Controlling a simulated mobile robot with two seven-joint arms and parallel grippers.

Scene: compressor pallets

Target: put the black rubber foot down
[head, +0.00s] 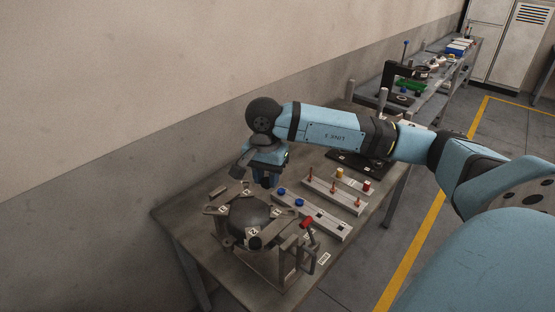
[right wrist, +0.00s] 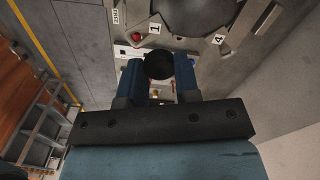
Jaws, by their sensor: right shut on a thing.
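My right gripper (head: 266,178) is above the table at the far side of the fixture. In the right wrist view its two blue fingers (right wrist: 160,76) are shut on the black rubber foot (right wrist: 159,65), a round dark piece held between the tips. In the head view I cannot make out the foot at the fingers. The black domed compressor (head: 250,214) sits in a grey fixture with numbered tags; its dome also shows at the top of the right wrist view (right wrist: 195,12). My left gripper is not in view.
A light strip with blue pieces and square dark openings (head: 325,222) lies right of the fixture. A strip with copper-coloured pins (head: 333,193) lies behind it. A red-handled clamp (head: 306,222) stands at the fixture's front right. More benches run to the back.

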